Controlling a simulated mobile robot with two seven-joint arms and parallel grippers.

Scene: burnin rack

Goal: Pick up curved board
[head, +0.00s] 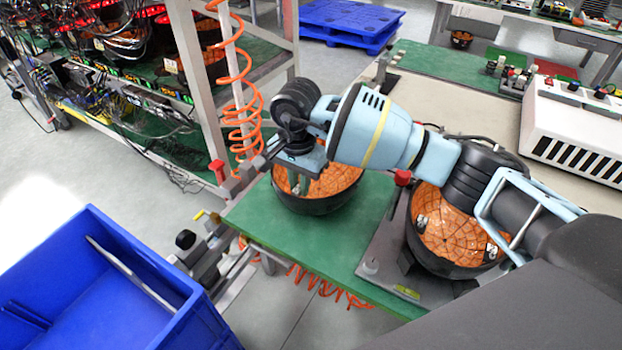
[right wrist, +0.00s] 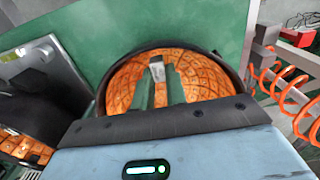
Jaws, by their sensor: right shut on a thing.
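The curved board (head: 335,182) is an orange, tiled, bowl-shaped panel with a black rim on the green mat. My right gripper (head: 299,186) reaches down into it from above. In the right wrist view, the same curved board (right wrist: 205,75) fills the middle. My right gripper's two green fingers (right wrist: 159,76) are close together there, shut on a small grey metal part of the board. The board's underside is hidden, so I cannot tell whether it is lifted clear of the mat. My left gripper is not in view.
A second orange curved board (head: 450,235) sits on a grey fixture, partly behind my right arm. A blue crate (head: 205,318) stands at lower left. An orange coiled hose (head: 240,105) hangs beside the rack post (head: 196,95). A white box (head: 580,130) stands at right.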

